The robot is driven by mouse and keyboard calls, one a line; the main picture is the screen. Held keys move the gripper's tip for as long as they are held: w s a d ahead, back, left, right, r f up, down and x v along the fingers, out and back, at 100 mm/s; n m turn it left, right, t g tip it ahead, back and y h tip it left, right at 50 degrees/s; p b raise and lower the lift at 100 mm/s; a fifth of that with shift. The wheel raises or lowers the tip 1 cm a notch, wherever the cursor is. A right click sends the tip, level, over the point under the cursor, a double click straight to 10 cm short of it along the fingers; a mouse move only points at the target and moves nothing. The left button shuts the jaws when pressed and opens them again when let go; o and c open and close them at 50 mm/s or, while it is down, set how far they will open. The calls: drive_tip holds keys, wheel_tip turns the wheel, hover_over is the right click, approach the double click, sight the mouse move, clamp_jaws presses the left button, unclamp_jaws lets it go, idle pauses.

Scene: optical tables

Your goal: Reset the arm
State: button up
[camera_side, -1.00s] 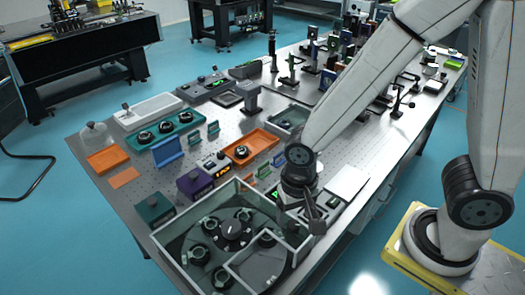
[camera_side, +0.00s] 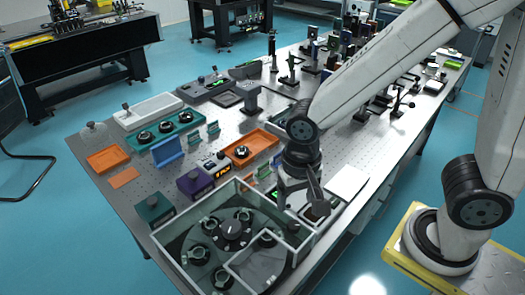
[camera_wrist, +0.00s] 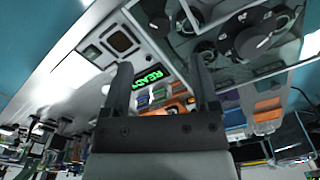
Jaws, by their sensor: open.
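My gripper (camera_side: 315,207) hangs above the table's near edge, just right of the glass-walled enclosure (camera_side: 222,278). In the wrist view its two dark fingers (camera_wrist: 160,80) stand apart with nothing held between them. Beyond the fingers is a device with a green READY display (camera_wrist: 150,78). In the side view my wrist and gripper hide most of that device.
The enclosure holds a dark round carousel (camera_side: 232,229) with several round holders. An orange tray (camera_side: 262,137), a purple box (camera_side: 193,184) and a teal tray (camera_side: 185,124) stand to the left. A white plate (camera_side: 347,181) lies right of my gripper. Optical mounts crowd the far end.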

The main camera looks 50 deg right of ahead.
drive_tip(key=shift+d, duration=0.1)
drive_tip(key=w+d+n+t, duration=0.1)
drive_tip(key=d+n, duration=0.1)
drive_tip(key=d, duration=0.3)
drive_tip(key=w+d+f+n+t, duration=0.1)
drive_tip(key=d+n, duration=0.2)
drive_tip(key=d, duration=0.2)
drive_tip(key=shift+w+d+f+t, duration=0.15)
drive_tip(key=shift+w+d+t, duration=0.15)
